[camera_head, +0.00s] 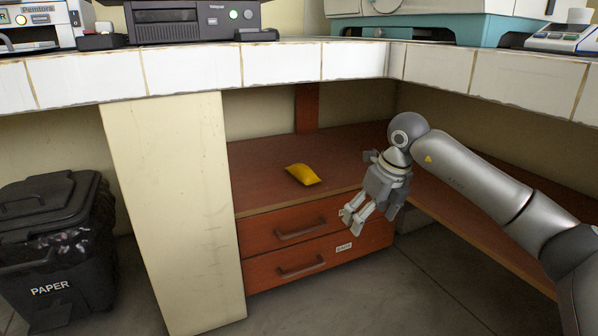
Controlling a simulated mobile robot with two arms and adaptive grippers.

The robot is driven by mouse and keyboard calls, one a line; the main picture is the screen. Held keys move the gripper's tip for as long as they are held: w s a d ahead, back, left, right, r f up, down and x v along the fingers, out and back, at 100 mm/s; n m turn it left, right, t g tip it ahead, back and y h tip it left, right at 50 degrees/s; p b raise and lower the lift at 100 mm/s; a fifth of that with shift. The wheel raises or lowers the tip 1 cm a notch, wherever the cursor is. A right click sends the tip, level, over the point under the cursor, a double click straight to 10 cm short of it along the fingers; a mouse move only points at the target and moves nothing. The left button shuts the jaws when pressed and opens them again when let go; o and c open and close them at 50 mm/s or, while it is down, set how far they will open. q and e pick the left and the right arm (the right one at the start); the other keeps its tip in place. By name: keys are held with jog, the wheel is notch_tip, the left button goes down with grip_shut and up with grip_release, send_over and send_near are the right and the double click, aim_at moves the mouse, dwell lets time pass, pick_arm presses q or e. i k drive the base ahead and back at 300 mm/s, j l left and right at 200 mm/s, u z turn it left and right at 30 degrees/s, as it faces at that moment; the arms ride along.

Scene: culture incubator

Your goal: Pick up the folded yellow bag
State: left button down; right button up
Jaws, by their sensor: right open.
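The folded yellow bag (303,174) lies on the reddish-brown wooden shelf (258,190) under the counter, near the middle of the view. It is small and pillow-shaped. My right gripper (352,224) is to the right of the bag and lower in the picture, in front of the drawers. Its fingers point down and to the left. They are apart and hold nothing. The gripper does not touch the bag. My left gripper is out of view.
A tiled counter (200,66) with lab devices overhangs the shelf. A cream panel (175,200) closes its left side. Two drawers with handles (301,229) are below. A black paper bin (62,262) stands at left. The shelf around the bag is clear.

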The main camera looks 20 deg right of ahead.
aim_at(301, 173)
jog(key=i, duration=1.35)
